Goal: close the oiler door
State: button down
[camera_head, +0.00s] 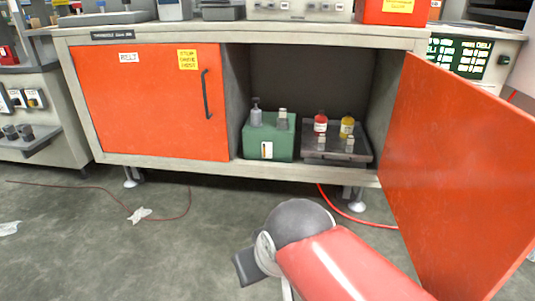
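The cabinet under the bench has two orange doors. The right door (455,165) stands wide open, swung out toward me on its right-hand hinge. The left door (150,102) is shut and has a dark bar handle (206,94). Inside the open bay are a green box (268,146) with a grey bottle (256,113) on it, and a dark tray (340,158) with a red bottle (320,123) and a yellow bottle (347,126). My red and grey arm is low in front of the cabinet, left of the open door and apart from it. My gripper's fingers cannot be made out.
The bench top (235,33) carries several devices and an orange box (397,10). A thin red cable (95,187) and white scraps (139,215) lie on the floor. A red hose (350,213) runs near the cabinet foot. The floor at left is mostly clear.

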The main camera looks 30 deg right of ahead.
aim_at(456, 172)
jog(key=k+l, duration=0.35)
jog(key=k, duration=0.15)
jog(key=k+l, duration=0.35)
jog(key=l+z, duration=0.15)
jog(key=l, duration=1.65)
